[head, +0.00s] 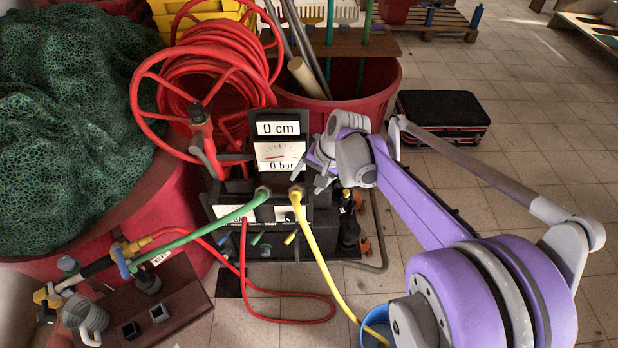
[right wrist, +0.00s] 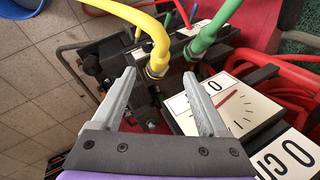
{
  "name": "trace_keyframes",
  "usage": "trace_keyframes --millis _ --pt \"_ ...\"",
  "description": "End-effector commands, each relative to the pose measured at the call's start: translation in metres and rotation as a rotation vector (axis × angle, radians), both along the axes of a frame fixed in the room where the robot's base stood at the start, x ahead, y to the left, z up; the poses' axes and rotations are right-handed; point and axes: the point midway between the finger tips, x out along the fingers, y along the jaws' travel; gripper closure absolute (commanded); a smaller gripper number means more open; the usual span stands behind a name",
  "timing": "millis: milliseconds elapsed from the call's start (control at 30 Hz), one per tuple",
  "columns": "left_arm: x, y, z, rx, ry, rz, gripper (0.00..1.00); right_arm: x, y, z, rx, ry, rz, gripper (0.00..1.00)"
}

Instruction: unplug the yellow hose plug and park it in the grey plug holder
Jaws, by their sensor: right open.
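The yellow hose plug (head: 297,192) is seated in the top of the dark pump unit beneath the gauge, and its yellow hose (head: 322,262) runs down toward the floor. In the right wrist view the yellow plug (right wrist: 157,66) shows beyond my fingertips, roughly between them, not gripped. My right gripper (head: 321,179) is open and empty, just right of and above the plug; its two grey fingers (right wrist: 160,76) are wide apart. Dark square sockets (head: 159,313) sit on a brown block at lower left; I cannot tell whether one is the plug holder. My left gripper is not in view.
A green hose plug (head: 262,194) is seated close beside the yellow one. The gauge panel (head: 279,156) stands just behind. A red hose reel (head: 205,95), a red tub (head: 345,103) and a blue bucket (head: 377,324) surround the pump. Floor at right is mostly clear.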

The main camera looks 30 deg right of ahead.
Motion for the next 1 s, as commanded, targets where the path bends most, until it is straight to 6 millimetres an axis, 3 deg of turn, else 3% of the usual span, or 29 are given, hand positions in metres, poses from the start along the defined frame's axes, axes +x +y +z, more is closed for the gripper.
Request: trace_keyframes --millis 167,700,1000 --pt "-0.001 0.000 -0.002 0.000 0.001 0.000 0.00 0.010 -0.012 -0.007 0.034 0.008 -0.045 0.23" --pt "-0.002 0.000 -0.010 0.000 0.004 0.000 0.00 0.038 0.009 -0.084 0.032 0.007 -0.041 0.23" --pt "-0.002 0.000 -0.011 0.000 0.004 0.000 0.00 0.044 0.013 -0.103 0.031 0.007 -0.042 0.23"
